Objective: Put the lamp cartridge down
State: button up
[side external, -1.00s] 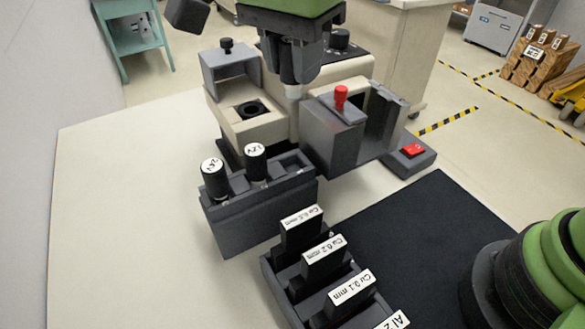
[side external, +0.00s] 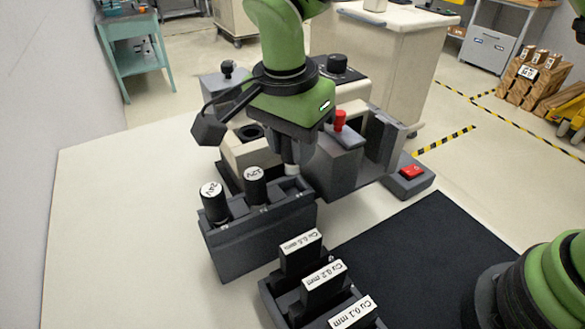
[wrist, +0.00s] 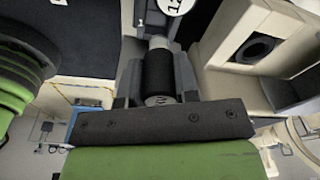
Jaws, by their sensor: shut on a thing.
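My gripper (side external: 291,150) is shut on a lamp cartridge, a black cylinder (wrist: 158,70) with a silver end. In the side view the jaws mostly hide the cartridge, and only its pale lower end shows. It hangs roughly upright at the right end of the grey rack (side external: 250,238), over the free slot. Whether its tip is inside the slot or just above it, I cannot tell. Two other black cartridges with white labelled tops stand in the rack, a left one (side external: 213,205) and a 12V one (side external: 255,188).
Behind the rack stands the beige instrument with a round dark socket (side external: 250,132) and a grey box with a red knob (side external: 340,120). Labelled filter plates (side external: 322,285) stand in a holder in front. A black mat (side external: 420,250) lies clear at the right.

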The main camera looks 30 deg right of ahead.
aim_at(293, 169)
jog(key=shift+f, duration=2.2)
jog(key=shift+f, duration=0.15)
jog(key=o, duration=0.9)
